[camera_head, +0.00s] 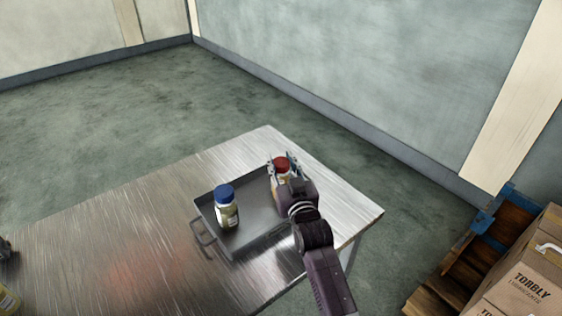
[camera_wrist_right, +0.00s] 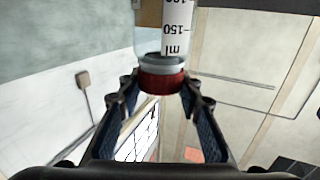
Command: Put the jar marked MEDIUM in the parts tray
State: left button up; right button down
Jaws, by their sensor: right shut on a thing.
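The parts tray (camera_head: 255,243), shallow and grey with a handle at its left end, lies on the metal table. A blue-lidded jar (camera_head: 227,209) with a pale label stands upright in it. My right gripper (camera_head: 284,166) is shut on a red-lidded jar (camera_head: 281,163) at the tray's far right end. In the right wrist view the red lid (camera_wrist_right: 161,82) is between the fingertips, and its clear body bears a "150 ml" scale. I cannot tell whether this jar is above the tray or resting in it. No MEDIUM marking is readable on either jar.
The metal table (camera_head: 130,225) is bare left of the tray. A yellowish jar (camera_head: 8,300) and a dark shape (camera_head: 5,248) are cut off at the left edge. Cardboard boxes (camera_head: 525,280) and a wooden pallet (camera_head: 505,235) stand on the floor at right.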

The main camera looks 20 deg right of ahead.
jog(key=c, duration=1.4)
grip_release()
jog(key=shift+f, duration=0.1)
jog(key=shift+s, duration=0.45)
jog(key=s, duration=1.1)
jog(key=shift+a+b, duration=0.25)
jog(key=shift+b, duration=0.15)
